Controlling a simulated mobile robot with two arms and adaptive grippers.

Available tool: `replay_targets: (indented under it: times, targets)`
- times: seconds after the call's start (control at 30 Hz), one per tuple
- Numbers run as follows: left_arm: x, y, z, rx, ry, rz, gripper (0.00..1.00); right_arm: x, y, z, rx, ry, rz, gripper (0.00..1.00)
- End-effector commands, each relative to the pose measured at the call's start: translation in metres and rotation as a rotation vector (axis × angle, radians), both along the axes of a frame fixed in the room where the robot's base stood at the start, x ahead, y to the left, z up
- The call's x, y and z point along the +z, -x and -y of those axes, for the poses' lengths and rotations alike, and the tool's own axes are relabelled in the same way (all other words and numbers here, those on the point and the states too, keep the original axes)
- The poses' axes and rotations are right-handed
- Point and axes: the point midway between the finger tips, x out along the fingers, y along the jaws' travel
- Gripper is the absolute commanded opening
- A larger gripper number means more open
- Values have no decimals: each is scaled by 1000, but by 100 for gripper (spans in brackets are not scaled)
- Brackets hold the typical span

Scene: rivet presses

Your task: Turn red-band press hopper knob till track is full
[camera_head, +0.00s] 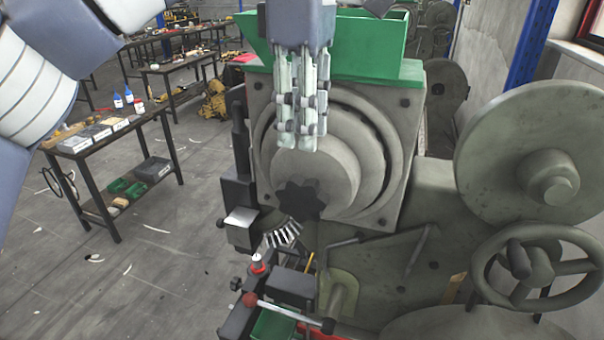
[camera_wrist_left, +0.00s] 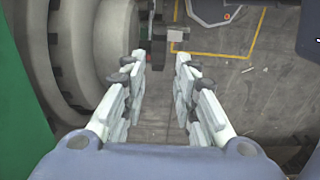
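The press's black star-shaped hopper knob (camera_head: 300,198) sits at the front centre of the round grey drum (camera_head: 318,165). A dark part that looks like the knob (camera_wrist_left: 157,48) shows beyond my left fingers in the wrist view. My left gripper (camera_head: 302,145) points down in front of the drum, above the knob and apart from it. Its fingers are spread with nothing between them in the wrist view (camera_wrist_left: 162,75). A fan of silver pieces (camera_head: 283,235), perhaps the rivet track, lies below the knob; its fill is unclear. A red band (camera_head: 257,267) rings a small post below. My right gripper is out of view.
A green hopper tray (camera_head: 370,45) tops the press, close behind my left gripper. A spoked handwheel (camera_head: 540,265) and large disc (camera_head: 530,140) stand at right. A red-handled lever (camera_head: 285,310) projects below. A workbench (camera_head: 105,135) stands at left, with open floor between.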

Motion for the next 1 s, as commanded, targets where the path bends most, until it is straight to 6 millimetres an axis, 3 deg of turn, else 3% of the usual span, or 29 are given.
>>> replay_targets:
  times: [0.2, 0.6, 1.0]
  targets:
    - [-32, 0, 0, -3, 3, -5, 27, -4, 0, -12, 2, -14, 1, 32]
    - [-87, 0, 0, 0, 3, -3, 27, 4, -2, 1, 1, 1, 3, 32]
    - [-103, 0, 0, 2, 3, 1, 27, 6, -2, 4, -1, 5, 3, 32]
